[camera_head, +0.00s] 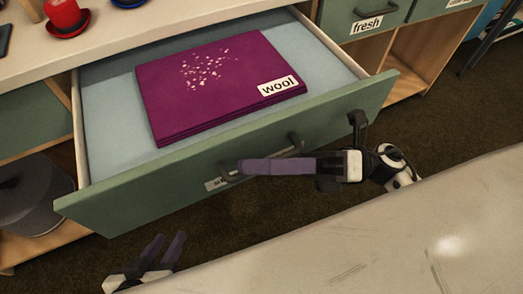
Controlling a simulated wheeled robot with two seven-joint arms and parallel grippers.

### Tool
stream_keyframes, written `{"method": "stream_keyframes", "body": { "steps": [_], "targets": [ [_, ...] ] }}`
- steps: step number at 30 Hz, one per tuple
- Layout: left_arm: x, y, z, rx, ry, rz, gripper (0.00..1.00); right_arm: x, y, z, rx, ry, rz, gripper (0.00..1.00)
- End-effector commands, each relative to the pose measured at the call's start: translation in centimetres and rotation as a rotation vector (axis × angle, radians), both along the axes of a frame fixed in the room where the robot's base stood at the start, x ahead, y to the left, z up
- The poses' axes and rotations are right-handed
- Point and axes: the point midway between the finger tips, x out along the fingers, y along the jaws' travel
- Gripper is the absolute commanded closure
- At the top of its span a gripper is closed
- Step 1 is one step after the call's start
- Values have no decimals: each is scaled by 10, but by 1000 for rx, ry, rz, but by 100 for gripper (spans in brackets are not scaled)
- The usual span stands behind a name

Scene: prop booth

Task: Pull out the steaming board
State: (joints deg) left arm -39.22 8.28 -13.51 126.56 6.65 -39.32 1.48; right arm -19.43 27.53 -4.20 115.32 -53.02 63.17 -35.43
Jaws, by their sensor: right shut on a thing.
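A green-fronted drawer (110,204) stands pulled out, with a pale blue inside. Its dark bar handle (293,142) is on the front face, with a label beneath it mostly hidden. My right gripper (245,167) reaches in from the right and is shut on this handle, its purple fingers covering part of it. My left gripper (169,238) is low at the left, in front of the drawer and apart from it, open and empty. I cannot tell which surface is the steaming board.
A purple folded cloth (210,90) labelled "wool" lies in the drawer. A pale scuffed surface (400,235) fills the lower right. A drawer labelled "fresh" (367,25) is at the upper right. A dark bin (32,195) stands left.

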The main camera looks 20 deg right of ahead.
Motion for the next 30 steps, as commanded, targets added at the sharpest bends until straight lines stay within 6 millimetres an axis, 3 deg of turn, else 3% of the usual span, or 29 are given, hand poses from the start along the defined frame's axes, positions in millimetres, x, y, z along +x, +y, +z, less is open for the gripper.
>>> {"method": "stream_keyframes", "body": {
  "steps": [13,14,15,23,30],
  "targets": [
    [-6,1,-3,-1,10,4,69,-2,0,-1,-2,0,3,100],
    [-6,1,-3,0,11,4,69,-2,0,-1,-2,0,3,87],
    [-6,1,-3,0,11,4,69,-2,0,-1,-2,0,3,82],
    [-5,1,-2,0,10,3,69,-2,0,0,-1,0,4,82],
    [-1,0,1,-1,0,2,69,-7,-24,-7,-5,4,3,82]
  ]
}}
